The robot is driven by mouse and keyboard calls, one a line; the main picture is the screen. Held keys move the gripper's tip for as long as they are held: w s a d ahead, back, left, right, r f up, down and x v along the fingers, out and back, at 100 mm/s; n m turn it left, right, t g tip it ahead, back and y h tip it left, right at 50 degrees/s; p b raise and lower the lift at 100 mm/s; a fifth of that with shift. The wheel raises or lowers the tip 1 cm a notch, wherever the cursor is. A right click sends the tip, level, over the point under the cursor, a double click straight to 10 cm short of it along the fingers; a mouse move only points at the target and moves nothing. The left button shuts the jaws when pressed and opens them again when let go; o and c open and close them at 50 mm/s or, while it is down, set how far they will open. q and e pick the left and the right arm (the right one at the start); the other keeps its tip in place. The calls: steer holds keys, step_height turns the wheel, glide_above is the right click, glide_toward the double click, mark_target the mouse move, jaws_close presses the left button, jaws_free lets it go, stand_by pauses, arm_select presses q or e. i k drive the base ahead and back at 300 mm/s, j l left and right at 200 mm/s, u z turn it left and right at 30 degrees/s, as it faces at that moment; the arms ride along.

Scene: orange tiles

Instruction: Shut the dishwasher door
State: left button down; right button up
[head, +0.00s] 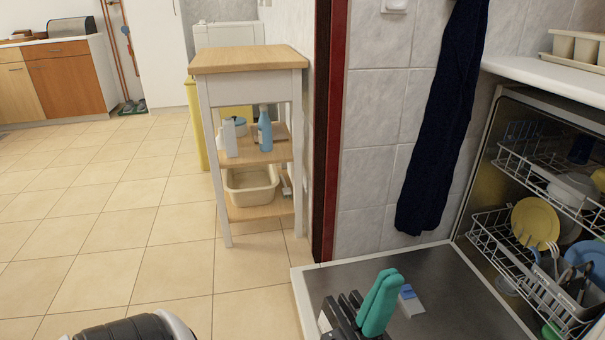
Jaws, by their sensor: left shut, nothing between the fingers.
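The dishwasher door (430,262) lies folded down, about level, in front of the dishwasher's open cavity at the lower right. A blue and white piece (410,300) shows on its inner face. My left gripper (387,280), with teal fingers, is over the door in the picture, its fingers together and empty. I cannot tell whether it touches the door. It hides part of the door's near portion. My right gripper is out of view.
The upper rack (545,170) and lower rack (500,243) hold dishes inside the cavity. A dark cloth (445,120) hangs on the tiled wall beside the door. A wooden-topped trolley (248,60) stands beyond the red-edged wall end. The tiled floor (110,235) at left is clear.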

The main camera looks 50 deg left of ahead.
mark_target(454, 301)
steer(key=k+j+z, duration=0.1)
steer(key=j, duration=0.3)
steer(key=k+j+z, duration=0.15)
steer(key=j, duration=0.25)
steer(key=j+z, duration=0.1)
steer(key=j, duration=0.3)
steer(key=k+j+z, duration=0.1)
steer(key=j, duration=0.25)
steer(key=k+j+z, duration=0.1)
steer(key=k+j, duration=0.15)
steer(key=j+z, duration=0.25)
steer(key=j, duration=0.95)
steer(key=j+z, duration=0.2)
steer(key=j, duration=1)
steer(key=k, duration=0.05)
